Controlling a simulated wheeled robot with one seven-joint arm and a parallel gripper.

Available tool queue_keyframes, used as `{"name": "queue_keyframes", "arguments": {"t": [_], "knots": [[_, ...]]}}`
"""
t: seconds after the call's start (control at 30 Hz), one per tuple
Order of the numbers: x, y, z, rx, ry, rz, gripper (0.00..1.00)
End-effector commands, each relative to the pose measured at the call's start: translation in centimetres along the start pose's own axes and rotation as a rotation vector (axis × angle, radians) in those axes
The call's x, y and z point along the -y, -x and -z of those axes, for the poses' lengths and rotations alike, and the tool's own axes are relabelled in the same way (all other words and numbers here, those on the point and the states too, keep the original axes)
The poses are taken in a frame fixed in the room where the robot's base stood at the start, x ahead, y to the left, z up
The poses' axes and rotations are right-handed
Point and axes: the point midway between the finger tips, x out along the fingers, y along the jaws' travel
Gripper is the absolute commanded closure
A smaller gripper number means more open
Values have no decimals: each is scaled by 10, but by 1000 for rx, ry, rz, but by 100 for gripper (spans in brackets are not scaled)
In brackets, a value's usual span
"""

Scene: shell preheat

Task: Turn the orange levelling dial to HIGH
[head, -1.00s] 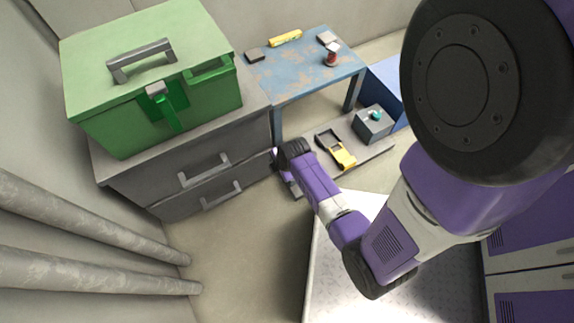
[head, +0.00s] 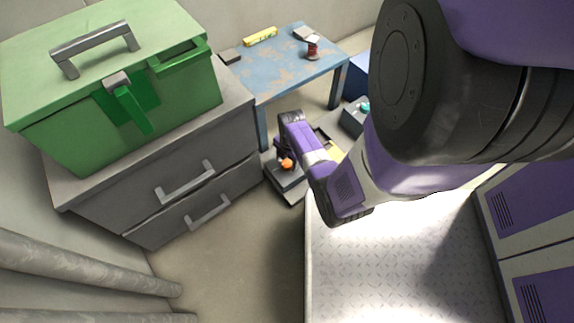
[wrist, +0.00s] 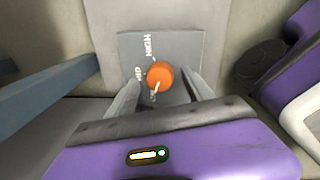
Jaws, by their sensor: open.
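The orange dial (wrist: 160,77) sits on a grey plate (wrist: 190,44) in the wrist view, with white lettering that seems to read HIGH at its upper left and another partly blocked word at its left. A white mark on the dial points toward the lower left of the picture. My gripper (wrist: 162,88) is open, with one finger on each side of the dial; I cannot tell whether either touches it. In the head view the orange dial (head: 286,164) shows small on its grey box (head: 284,184), partly behind my gripper (head: 285,153).
A green toolbox (head: 85,75) stands on a grey drawer cabinet (head: 165,180) at the left. A worn blue table (head: 285,72) stands behind the dial. Grey pipes (head: 75,275) run along the left wall. Purple lockers (head: 530,225) stand at the right.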

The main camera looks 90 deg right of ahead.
Motion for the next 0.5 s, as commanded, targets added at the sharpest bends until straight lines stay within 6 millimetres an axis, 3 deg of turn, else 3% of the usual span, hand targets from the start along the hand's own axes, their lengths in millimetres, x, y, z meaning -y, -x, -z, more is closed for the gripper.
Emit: {"name": "queue_keyframes", "arguments": {"t": [0.1, 0.4, 0.43, 0.5], "knots": [[0, -10, 0, -1, 0, 1, 40], [0, -10, 0, 0, 0, 0, 40], [0, -10, 0, -1, 0, 0, 42], [0, -10, 0, 0, 0, 0, 55]]}}
